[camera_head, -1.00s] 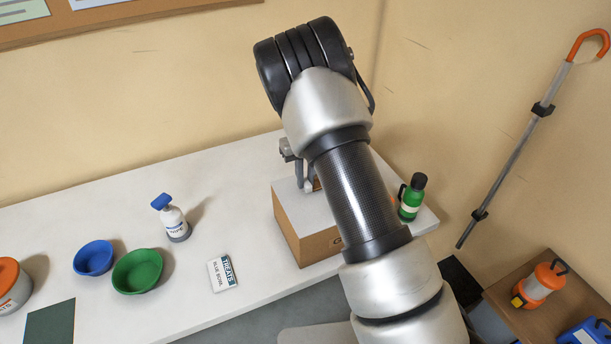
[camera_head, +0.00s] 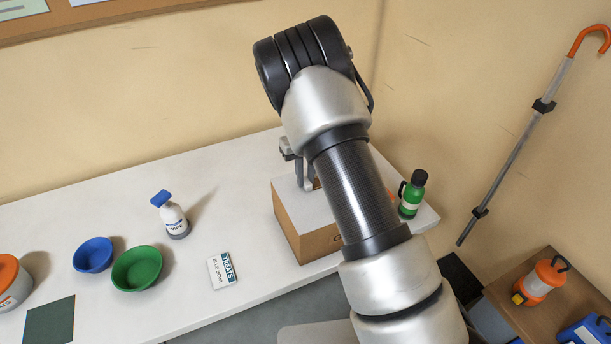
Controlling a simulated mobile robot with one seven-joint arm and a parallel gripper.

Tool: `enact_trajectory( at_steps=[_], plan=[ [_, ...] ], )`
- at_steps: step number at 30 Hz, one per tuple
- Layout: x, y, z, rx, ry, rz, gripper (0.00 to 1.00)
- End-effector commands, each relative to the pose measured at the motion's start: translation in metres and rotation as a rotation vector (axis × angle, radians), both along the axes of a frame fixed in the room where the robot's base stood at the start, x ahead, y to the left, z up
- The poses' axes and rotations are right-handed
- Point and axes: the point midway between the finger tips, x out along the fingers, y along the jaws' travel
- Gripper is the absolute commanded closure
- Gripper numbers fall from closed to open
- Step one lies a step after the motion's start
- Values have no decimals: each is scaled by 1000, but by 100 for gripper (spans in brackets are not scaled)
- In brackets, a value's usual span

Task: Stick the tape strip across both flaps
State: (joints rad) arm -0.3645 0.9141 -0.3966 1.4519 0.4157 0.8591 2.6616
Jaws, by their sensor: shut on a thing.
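The cardboard box (camera_head: 291,225) stands on the right part of the white table, with a pale top and brown sides. My arm covers its right part, and the two flaps cannot be told apart. My gripper (camera_head: 306,185) is partly in view at the box's back top edge, its fingers pointing down close above the top. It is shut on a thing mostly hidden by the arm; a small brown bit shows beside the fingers. I take it for the tape strip, though its shape and any contact with the box cannot be seen.
A green bottle (camera_head: 412,194) stands right of the box, close to my arm. A treats card (camera_head: 222,271), a spray bottle (camera_head: 174,219), a green bowl (camera_head: 137,268) and a blue bowl (camera_head: 93,255) are to the left. The table (camera_head: 240,205) is clear between them and the box.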

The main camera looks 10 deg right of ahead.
Motion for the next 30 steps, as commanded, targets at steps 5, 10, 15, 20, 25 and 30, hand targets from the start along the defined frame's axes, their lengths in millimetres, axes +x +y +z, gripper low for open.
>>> enact_trajectory(
  at_steps=[5,10,15,20,25,30],
  plan=[
    [0,0,-1,0,1,0,100],
    [0,0,-1,0,1,0,100],
    [0,0,-1,0,1,0,65],
    [0,0,-1,0,1,0,62],
    [0,0,0,0,0,0,62],
    [1,0,17,0,-3,1,62]
  ],
)
